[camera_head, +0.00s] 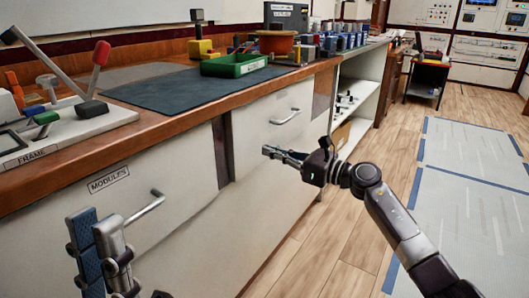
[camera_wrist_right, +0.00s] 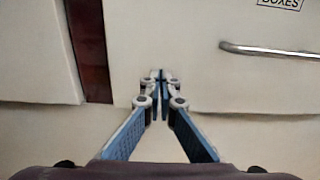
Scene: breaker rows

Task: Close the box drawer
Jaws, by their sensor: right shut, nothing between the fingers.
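The box drawer (camera_head: 262,130) is a cream front with a metal bar handle (camera_head: 285,117), right of the modules drawer. The right wrist view shows its "BOXES" label (camera_wrist_right: 281,3) and handle (camera_wrist_right: 268,50) at the upper right. I cannot tell whether it is fully flush. My right gripper (camera_head: 268,152) is shut and empty, pointing at the lower part of the drawer front; its tips (camera_wrist_right: 157,74) show left of and below the handle. Contact is unclear. My left gripper (camera_head: 92,217) is at lower left, beside the modules drawer handle; its opening is unclear.
The modules drawer (camera_head: 70,225) has its own handle (camera_head: 145,208). The worktop above holds a dark mat (camera_head: 185,92), a green tray (camera_head: 234,66) and a frame fixture (camera_head: 65,125). Open shelves (camera_head: 358,88) stand farther right.

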